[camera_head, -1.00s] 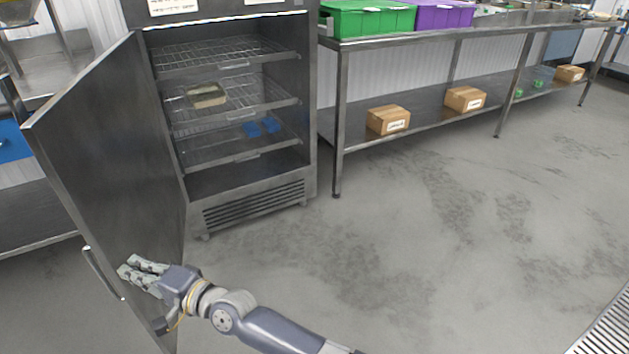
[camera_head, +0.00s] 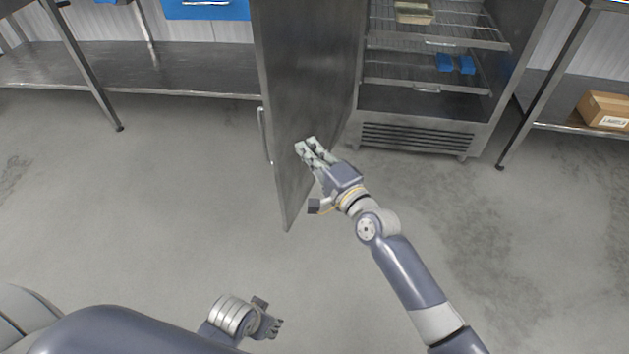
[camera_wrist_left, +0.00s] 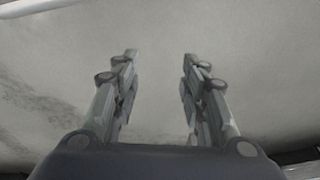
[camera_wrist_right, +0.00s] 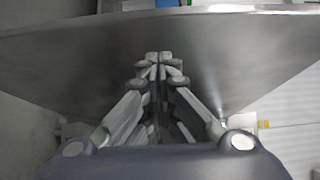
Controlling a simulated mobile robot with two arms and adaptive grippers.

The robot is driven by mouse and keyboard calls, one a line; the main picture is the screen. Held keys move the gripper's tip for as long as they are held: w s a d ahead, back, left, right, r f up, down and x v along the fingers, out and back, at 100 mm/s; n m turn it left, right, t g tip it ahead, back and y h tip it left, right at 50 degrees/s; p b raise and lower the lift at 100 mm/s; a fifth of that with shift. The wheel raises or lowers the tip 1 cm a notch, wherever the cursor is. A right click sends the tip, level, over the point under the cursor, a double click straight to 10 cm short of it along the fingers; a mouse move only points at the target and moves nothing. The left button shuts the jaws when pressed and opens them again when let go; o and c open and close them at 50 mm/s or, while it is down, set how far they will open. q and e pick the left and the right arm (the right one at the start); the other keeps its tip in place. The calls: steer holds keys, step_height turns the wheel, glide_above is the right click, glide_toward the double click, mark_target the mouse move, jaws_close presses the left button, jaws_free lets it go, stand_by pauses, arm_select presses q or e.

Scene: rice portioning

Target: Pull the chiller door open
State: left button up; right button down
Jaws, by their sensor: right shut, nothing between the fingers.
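The chiller door (camera_head: 300,90) stands swung wide open, its inner face toward my right arm. Its handle (camera_head: 264,134) is on the far, left-hand side of the door. The chiller (camera_head: 425,138) is open at the upper right, its racks showing. My right gripper (camera_head: 308,148) is shut and empty, at the inner face of the door; whether it touches is hard to tell. In the right wrist view the door (camera_wrist_right: 240,60) fills the space ahead of the closed fingers (camera_wrist_right: 160,62). My left gripper (camera_head: 274,325) is low in the head view; its wrist view shows the fingers (camera_wrist_left: 160,75) apart and empty.
A beige container (camera_head: 414,13) and blue items (camera_head: 456,64) sit on the chiller racks. A steel table's lower shelf (camera_head: 150,80) is at the upper left. A cardboard box (camera_head: 604,110) is on a shelf at right. The floor (camera_head: 140,210) left of the door is clear.

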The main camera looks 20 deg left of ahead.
arm_select(q)
step_height(320, 180, down, 9)
steer(key=s+a+p, duration=0.1)
steer(key=s+p, duration=0.1)
steer(key=s, duration=0.1)
steer(key=shift+a+g, duration=0.15)
steer(key=shift+g, duration=0.15)
arm_select(e)
steer(key=s, duration=0.9)
steer(key=shift+s+d, duration=0.2)
